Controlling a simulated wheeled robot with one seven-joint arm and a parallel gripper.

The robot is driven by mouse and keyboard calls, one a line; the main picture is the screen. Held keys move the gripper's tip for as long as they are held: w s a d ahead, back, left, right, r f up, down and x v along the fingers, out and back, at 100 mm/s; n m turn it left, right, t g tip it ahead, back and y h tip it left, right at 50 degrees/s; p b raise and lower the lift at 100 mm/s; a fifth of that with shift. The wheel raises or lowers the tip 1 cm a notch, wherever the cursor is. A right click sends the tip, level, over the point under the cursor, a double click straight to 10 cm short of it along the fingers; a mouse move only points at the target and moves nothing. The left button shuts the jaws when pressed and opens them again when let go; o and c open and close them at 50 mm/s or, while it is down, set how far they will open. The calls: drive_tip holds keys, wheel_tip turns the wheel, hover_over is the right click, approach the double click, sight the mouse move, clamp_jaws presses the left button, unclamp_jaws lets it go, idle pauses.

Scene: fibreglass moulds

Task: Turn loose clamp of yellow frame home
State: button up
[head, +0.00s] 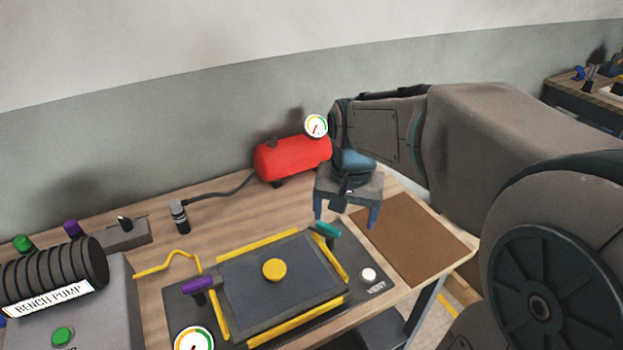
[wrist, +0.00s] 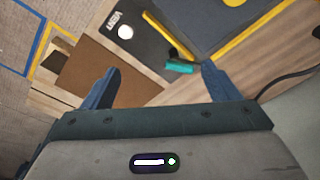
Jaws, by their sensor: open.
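The yellow frame (head: 297,323) lies around a dark grey panel (head: 240,290) with a yellow knob (head: 274,270) in its middle. A purple clamp (head: 197,284) sits at the frame's left side. A teal clamp (head: 327,232) sits at its far right corner, angled across the corner. In the wrist view the teal clamp (wrist: 179,67) shows between and beyond my fingertips. My gripper (head: 346,217) is open and empty, above the bench just right of the teal clamp, apart from it. In the wrist view my gripper's fingers (wrist: 158,76) are spread wide.
A red tank (head: 285,158) with a gauge (head: 316,126) stands behind my gripper. A brown mat (head: 415,245) lies to the right. A white vent button (head: 368,274) is at the front right. The bench pump (head: 90,300) stands at the left.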

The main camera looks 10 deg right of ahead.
sight(328, 226)
drive_tip(key=w+m+g+p, duration=0.15)
drive_tip(key=w+m, duration=0.25)
drive_tip(key=w, duration=0.7)
drive_tip(key=f+p, duration=0.1)
drive_tip(key=f, duration=0.5)
drive_tip(key=f+p, duration=0.1)
drive_tip(key=f, duration=0.6)
drive_tip(key=shift+s+a+f, duration=0.15)
drive_tip(key=shift+s+f, duration=0.05)
drive_tip(key=shift+f, duration=0.1)
drive_tip(key=c, duration=1)
